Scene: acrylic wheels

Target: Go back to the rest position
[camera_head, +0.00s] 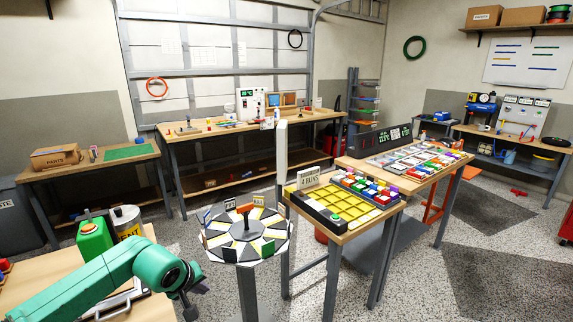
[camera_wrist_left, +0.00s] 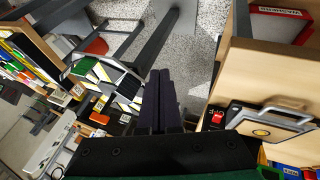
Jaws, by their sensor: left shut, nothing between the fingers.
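My left arm, green, comes in from the lower left in the head view. Its dark gripper (camera_head: 190,286) hangs in the air left of the round wheel table, apart from it. In the left wrist view the two dark fingers (camera_wrist_left: 160,98) lie together, shut with nothing between them. The wheel table (camera_head: 247,262) has black, white and yellow wedges and a post with an orange top in its middle. It also shows in the left wrist view (camera_wrist_left: 108,85), to the left of the fingers. My right gripper is not in view.
A table with a yellow-celled tray (camera_head: 330,205) and coloured blocks stands right of the wheel. A wooden table (camera_head: 50,267) at lower left holds a green box with a button (camera_head: 93,238) and a can (camera_head: 127,222). Speckled floor is open at the right.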

